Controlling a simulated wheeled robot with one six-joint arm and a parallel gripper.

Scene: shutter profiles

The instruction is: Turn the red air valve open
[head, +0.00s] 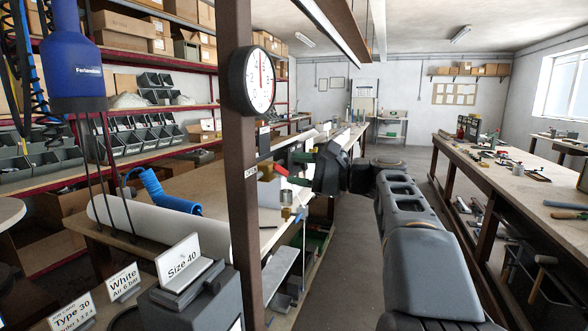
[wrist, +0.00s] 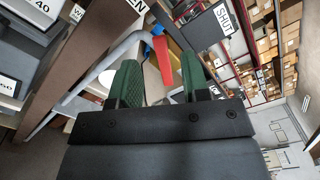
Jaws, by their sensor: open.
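The red air valve handle (wrist: 161,55) shows in the wrist view as a red bar, in line with the gap between my fingertips. A SHUT label (wrist: 224,20) is to the right of the handle, and a partly cut-off label ending in EN (wrist: 137,5) is above left.
Another bench (head: 510,160) is on the right. The floor aisle (head: 350,230) between them is clear.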

